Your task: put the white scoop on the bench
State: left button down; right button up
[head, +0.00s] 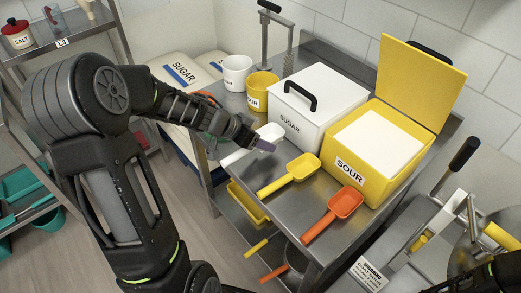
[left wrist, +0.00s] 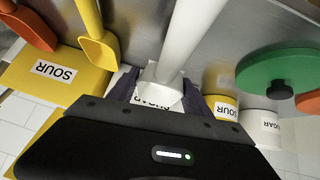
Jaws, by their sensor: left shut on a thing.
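The white scoop (head: 236,157) is at the left edge of the steel bench (head: 297,203), in front of the white sugar bin. My left gripper (head: 264,146) is shut on it. In the left wrist view the scoop (left wrist: 191,36) runs up from between the fingers (left wrist: 160,95). I cannot tell whether its underside touches the bench.
A yellow scoop (head: 292,174) and an orange scoop (head: 334,212) lie on the bench to the right. Behind stand the sugar bin (head: 312,105), the open sour bin (head: 350,175), a yellow cup (head: 262,88) and a white cup (head: 236,72). A green lid (left wrist: 275,68) shows in the wrist view.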

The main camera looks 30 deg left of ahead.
pick_arm(q)
notch_tip(320, 180, down, 4)
jog(key=shift+r+b, duration=0.1)
jog(key=shift+b, duration=1.05)
jog(key=shift+f, duration=0.6)
jog(key=c, duration=0.5)
grip_release()
jog(key=shift+s, duration=0.1)
jog(key=shift+o, duration=0.3)
jog(key=shift+a+r, duration=0.1)
